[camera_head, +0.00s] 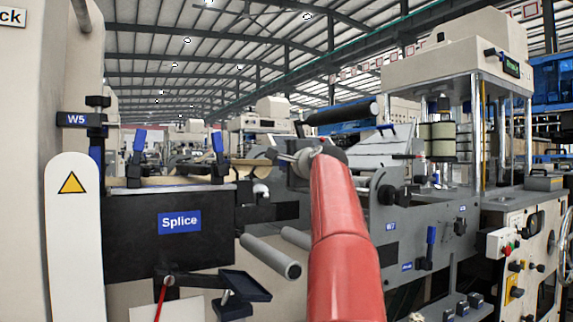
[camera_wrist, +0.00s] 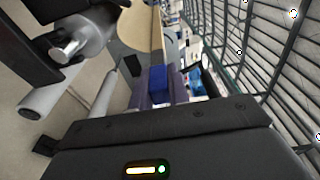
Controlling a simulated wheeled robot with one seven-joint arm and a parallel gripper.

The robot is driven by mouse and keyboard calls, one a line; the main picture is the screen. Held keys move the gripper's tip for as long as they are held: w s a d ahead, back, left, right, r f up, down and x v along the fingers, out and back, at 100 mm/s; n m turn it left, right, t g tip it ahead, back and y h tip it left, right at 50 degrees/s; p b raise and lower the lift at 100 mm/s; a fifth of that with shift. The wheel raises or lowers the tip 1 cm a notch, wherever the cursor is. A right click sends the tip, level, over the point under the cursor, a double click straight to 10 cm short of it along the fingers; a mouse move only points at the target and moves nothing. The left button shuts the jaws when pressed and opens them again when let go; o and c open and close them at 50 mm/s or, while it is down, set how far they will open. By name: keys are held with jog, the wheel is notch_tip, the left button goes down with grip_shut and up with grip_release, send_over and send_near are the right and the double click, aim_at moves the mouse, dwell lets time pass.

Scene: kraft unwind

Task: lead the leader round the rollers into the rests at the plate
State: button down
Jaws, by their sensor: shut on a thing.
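My gripper (camera_head: 276,154) is at the end of my red arm, mid-picture in the head view, pointing left. It is shut on the end of the tan kraft leader (camera_head: 245,163), though the grip itself is small and partly hidden. The leader runs left over the black-fronted Splice table (camera_head: 125,222). In the wrist view the tan leader (camera_wrist: 140,28) shows at the top, with a blue piece (camera_wrist: 160,78) before the dark gripper housing. Two pale rollers (camera_head: 268,256) (camera_head: 296,237) stick out below and left of my arm. I cannot make out the rests.
Blue-handled clamps (camera_head: 139,145) (camera_head: 218,144) stand on the Splice table. A black roller (camera_head: 342,112) is above my arm. The grey W7 side plate (camera_head: 405,222) and a glazed press (camera_head: 455,70) stand right. A white guard (camera_head: 72,240) stands left. Rollers (camera_wrist: 45,98) crowd the wrist view's left.

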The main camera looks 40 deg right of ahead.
notch_tip(320, 180, down, 22)
jog(key=b, duration=1.2)
jog(key=shift+r, duration=0.2)
notch_tip(320, 180, down, 14)
jog(key=shift+f, duration=0.25)
dwell(0.7)
jog(key=shift+s+d+f, duration=0.2)
jog(key=shift+d+f, duration=0.65)
